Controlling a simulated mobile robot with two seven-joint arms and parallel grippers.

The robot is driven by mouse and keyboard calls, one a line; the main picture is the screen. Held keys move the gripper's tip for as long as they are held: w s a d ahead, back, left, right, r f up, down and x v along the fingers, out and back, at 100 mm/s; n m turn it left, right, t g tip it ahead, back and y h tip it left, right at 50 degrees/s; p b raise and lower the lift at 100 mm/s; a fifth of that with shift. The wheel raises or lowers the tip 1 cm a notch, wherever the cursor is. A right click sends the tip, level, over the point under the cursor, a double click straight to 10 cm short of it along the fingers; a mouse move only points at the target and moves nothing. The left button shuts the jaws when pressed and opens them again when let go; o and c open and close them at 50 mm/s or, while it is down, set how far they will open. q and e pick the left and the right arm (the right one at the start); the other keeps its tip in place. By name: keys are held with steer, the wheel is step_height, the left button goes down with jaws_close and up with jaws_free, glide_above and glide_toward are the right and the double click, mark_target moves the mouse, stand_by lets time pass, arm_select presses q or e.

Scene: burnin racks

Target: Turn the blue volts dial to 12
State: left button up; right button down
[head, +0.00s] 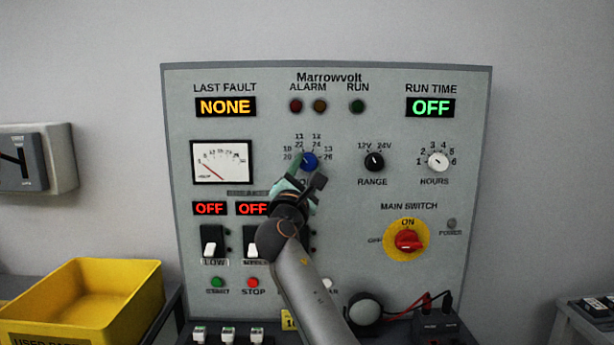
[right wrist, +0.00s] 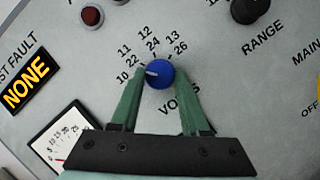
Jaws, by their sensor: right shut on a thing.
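The blue volts dial (head: 309,161) sits on the upper middle of the grey Marrowvolt panel (head: 340,220). My right gripper (right wrist: 159,76) has its two green fingers on either side of the dial and is shut on it. In the right wrist view the dial (right wrist: 161,76) shows a white pointer line aimed left, toward the 10/20 and 11/22 side of the scale, away from the 12/24 mark (right wrist: 150,41). I cannot tell exactly which mark it meets. In the head view the gripper hides part of the VOLTS label. My left gripper is out of view.
The black range knob (head: 374,162) and white hours knob (head: 438,161) are to the right. A voltmeter (head: 221,162) is to the left. The red main switch (head: 408,241) is lower right. A yellow bin (head: 120,280) stands at the left.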

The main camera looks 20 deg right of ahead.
steer(key=m, duration=0.1)
steer(key=m+g+h, duration=0.1)
steer(key=m, duration=0.1)
steer(key=shift+a+r+m, duration=0.2)
steer(key=shift+m, duration=0.1)
steer(key=m+g+p, duration=0.1)
steer(key=m, duration=0.2)
steer(key=shift+r+g+p, duration=0.15)
steer(key=shift+g+p, duration=0.15)
steer(key=shift+p, duration=0.05)
steer(key=m+g+p, duration=0.1)
steer(key=m, duration=0.2)
steer(key=shift+r+m+p, duration=0.1)
steer(key=shift+m+p, duration=0.2)
steer(key=shift+p, duration=0.1)
steer(key=shift+m+g+p, duration=0.5)
steer(key=shift+m+p, duration=0.15)
steer(key=shift+m, duration=0.55)
steer(key=shift+c, duration=2)
jaws_free()
steer(key=shift+a, duration=0.1)
